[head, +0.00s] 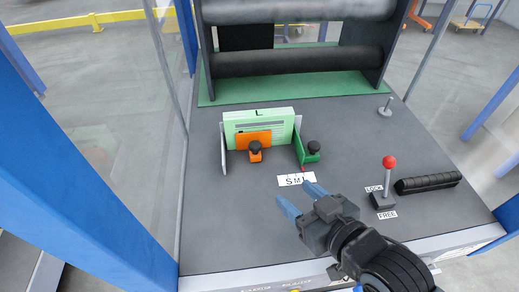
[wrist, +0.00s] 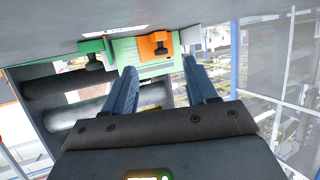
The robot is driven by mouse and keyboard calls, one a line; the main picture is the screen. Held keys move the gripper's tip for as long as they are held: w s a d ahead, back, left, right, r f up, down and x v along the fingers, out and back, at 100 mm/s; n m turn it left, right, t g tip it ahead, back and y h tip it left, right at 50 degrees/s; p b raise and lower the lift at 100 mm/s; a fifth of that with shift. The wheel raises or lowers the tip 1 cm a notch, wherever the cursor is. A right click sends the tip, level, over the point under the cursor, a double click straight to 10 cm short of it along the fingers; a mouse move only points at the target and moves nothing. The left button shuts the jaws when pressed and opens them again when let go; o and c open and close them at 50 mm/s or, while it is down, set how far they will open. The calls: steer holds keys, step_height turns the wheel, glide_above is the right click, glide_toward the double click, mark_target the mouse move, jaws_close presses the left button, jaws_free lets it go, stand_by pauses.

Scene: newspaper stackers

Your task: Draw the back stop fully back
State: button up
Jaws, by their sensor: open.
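An orange stop with a black knob (head: 254,147) stands against the front of a pale green sheet stack marked L (head: 258,118); it also shows in the wrist view (wrist: 155,44). A green guide with a black knob (head: 312,155) stands at the stack's right and also shows in the wrist view (wrist: 95,58). Neither part carries a name saying it is the back stop. A red-knobbed lever (head: 389,163) stands between LOCK and FREE labels; its setting is unclear. My gripper (head: 296,194) is open and empty, in front of the stop and apart from it.
An S M L scale label (head: 292,180) lies on the grey deck before the guide. A black ribbed bar (head: 428,183) lies right of the lever. Dark rollers (head: 300,60) stand behind the stack. A clear panel and blue posts (head: 105,180) bound the left.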

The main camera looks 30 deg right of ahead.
glide_toward(257, 147)
steer(key=shift+w, duration=0.45)
steer(key=shift+x, duration=3.8)
steer(key=shift+f, duration=0.15)
steer(key=shift+c, duration=0.5)
jaws_close()
steer(key=shift+s, duration=0.1)
